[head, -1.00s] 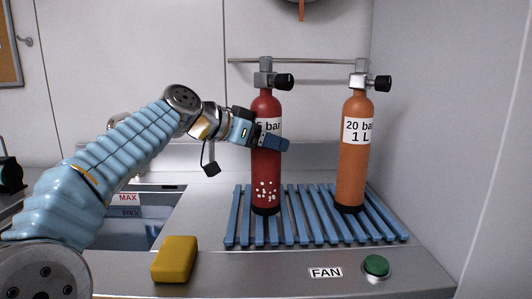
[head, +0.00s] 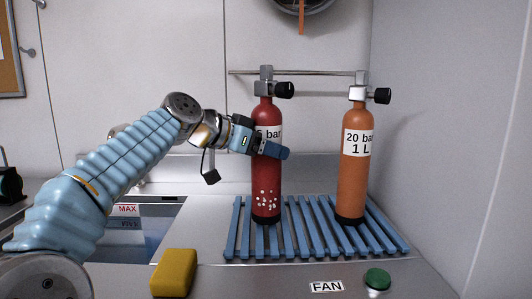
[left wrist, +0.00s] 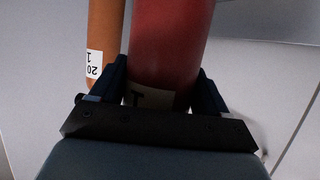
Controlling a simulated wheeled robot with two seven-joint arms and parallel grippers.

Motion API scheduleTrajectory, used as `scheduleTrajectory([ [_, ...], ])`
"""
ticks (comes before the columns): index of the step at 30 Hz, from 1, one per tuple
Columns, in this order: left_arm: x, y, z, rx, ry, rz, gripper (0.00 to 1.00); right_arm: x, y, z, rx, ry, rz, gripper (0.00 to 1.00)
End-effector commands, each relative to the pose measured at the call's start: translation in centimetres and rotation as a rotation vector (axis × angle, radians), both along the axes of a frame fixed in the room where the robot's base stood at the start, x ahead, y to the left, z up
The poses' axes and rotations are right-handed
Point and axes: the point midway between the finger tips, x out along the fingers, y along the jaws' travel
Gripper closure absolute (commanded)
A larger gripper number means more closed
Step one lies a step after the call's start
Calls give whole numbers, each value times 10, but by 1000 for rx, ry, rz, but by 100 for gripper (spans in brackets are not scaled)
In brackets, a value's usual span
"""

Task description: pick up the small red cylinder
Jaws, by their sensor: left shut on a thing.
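The small red cylinder (head: 266,182) stands upright on a blue slatted rack (head: 245,228), with a metal valve and black knob on top. Its white label, partly hidden by my gripper, reads "5 bar", and white dots mark its lower part. My left gripper (head: 272,149) is shut around its upper body. In the left wrist view, the red cylinder (left wrist: 170,50) lies between the two fingers of my left gripper (left wrist: 165,85). My right gripper is not in view.
An orange cylinder (head: 353,180) labelled "20 bar 1 L" stands close by on the right of the rack. A metal rail (head: 310,72) runs behind the valves. A yellow sponge-like block (head: 174,272), a basin (head: 135,235) and a green button (head: 377,278) by a FAN label are around.

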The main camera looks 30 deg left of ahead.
Motion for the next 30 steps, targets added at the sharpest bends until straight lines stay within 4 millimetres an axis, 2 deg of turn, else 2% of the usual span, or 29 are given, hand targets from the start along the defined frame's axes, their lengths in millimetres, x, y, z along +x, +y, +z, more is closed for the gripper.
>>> scheduleTrajectory([
  [1,-1,-1,11,0,-13,1,100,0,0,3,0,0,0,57],
  [5,-1,-1,30,1,-16,-1,100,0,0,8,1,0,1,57],
  [9,-18,-5,49,1,-16,1,100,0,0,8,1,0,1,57],
  [15,-50,-12,89,0,-18,0,100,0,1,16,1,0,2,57],
  [22,-99,-23,108,1,-15,0,100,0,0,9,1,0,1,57],
  [30,-130,-30,122,1,-12,1,100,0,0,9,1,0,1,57],
])
